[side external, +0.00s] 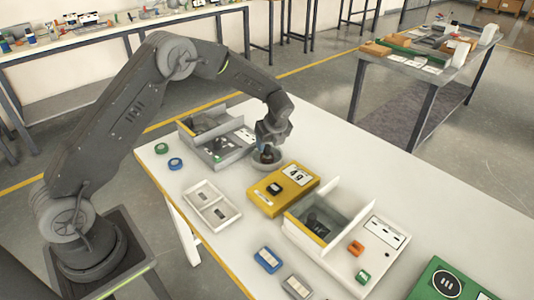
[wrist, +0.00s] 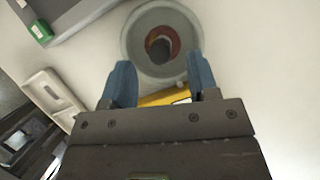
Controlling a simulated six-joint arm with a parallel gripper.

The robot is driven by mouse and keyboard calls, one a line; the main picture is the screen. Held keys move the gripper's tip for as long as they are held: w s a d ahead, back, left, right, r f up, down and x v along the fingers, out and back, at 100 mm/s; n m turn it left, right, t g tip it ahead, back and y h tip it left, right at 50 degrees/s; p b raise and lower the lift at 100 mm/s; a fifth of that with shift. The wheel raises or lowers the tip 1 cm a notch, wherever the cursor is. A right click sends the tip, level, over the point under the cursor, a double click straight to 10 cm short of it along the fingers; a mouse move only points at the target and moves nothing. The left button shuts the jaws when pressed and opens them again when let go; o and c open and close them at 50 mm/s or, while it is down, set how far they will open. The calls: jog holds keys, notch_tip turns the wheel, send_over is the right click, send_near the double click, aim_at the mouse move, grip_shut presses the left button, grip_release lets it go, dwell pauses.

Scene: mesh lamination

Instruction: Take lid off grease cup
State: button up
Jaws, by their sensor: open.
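The grease cup is a round grey dish (wrist: 131,40) in the wrist view, with a reddish-brown ring inside it. A dark knob-like piece (wrist: 159,49), which looks like the lid, sits at its centre. In the side view the cup (side external: 266,165) stands on the white table behind the yellow box, under my gripper (side external: 267,150). My gripper (wrist: 159,64) is open in the wrist view, its two blue fingers apart with nothing between them. The fingertips overlap the near part of the cup's rim. I cannot tell their height above it or whether they touch.
A yellow box (side external: 262,199) stands just in front of the cup. A grey walled bin (side external: 241,150) is to its left, and another walled bin (side external: 287,222) is at front right. A white two-slot tray (side external: 229,219) lies in front. The table to the cup's right is clear.

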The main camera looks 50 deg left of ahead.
aim_at(267, 150)
jog(key=shift+x, duration=1.45)
jog(key=shift+c, duration=0.2)
grip_shut()
jog(key=shift+r, duration=0.15)
